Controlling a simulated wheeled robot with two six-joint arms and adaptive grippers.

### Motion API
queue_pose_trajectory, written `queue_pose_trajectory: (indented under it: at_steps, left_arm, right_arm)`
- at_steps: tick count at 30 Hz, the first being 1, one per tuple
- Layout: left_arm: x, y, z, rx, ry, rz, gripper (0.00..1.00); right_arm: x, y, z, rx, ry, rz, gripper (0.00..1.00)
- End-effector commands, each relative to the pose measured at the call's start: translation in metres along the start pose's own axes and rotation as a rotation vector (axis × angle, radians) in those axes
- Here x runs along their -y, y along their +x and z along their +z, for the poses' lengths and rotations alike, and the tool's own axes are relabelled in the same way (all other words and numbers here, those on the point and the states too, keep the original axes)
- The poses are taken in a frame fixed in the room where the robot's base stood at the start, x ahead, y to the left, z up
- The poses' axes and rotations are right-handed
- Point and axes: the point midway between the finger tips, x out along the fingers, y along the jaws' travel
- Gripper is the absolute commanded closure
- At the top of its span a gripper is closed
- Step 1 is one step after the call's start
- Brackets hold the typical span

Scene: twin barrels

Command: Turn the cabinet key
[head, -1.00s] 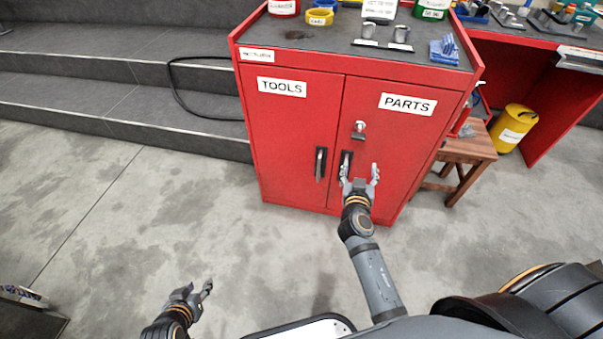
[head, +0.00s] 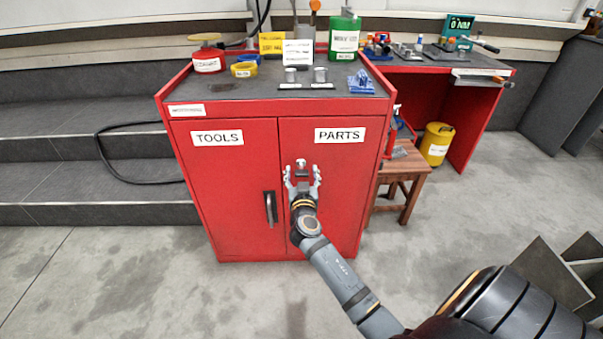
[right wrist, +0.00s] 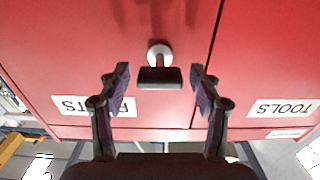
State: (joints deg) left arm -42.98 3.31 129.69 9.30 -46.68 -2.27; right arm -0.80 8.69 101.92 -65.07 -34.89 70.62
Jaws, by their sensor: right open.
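The red cabinet (head: 235,185) has two doors, labelled TOOLS on the left and PARTS on the right. The key (head: 301,165) sits in its lock on the PARTS door. In the right wrist view the key (right wrist: 159,76) shows a dark flat head in front of a pale round lock (right wrist: 160,52). My right gripper (head: 302,180) is open in front of the PARTS door. Its two fingers stand on either side of the key head, with gaps on both sides. The PARTS door handle is hidden behind my right arm. My left gripper is not in view.
The TOOLS door handle (head: 270,209) is left of my right gripper. Cans, tape and small parts stand on the cabinet top. A wooden stool (head: 402,185) and a yellow bin (head: 436,143) stand to the right. The floor in front is clear.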

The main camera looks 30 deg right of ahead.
Motion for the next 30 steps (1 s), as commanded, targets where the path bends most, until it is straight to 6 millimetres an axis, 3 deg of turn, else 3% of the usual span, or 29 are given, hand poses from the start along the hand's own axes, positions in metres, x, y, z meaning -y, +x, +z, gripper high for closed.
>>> queue_pose_trajectory:
  at_steps: [9, 21, 30]
  left_arm:
    - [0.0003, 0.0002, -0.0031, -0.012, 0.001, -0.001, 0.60]
    - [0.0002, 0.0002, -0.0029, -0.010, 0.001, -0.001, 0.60]
    - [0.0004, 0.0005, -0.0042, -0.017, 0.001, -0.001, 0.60]
  right_arm:
    - [-0.0001, 0.0042, 0.0003, 0.001, 0.000, 0.000, 0.36]
    - [0.0000, 0.0038, 0.0004, 0.001, 0.000, 0.000, 0.90]
    - [0.0002, 0.0038, 0.0006, 0.001, -0.039, 0.000, 0.91]
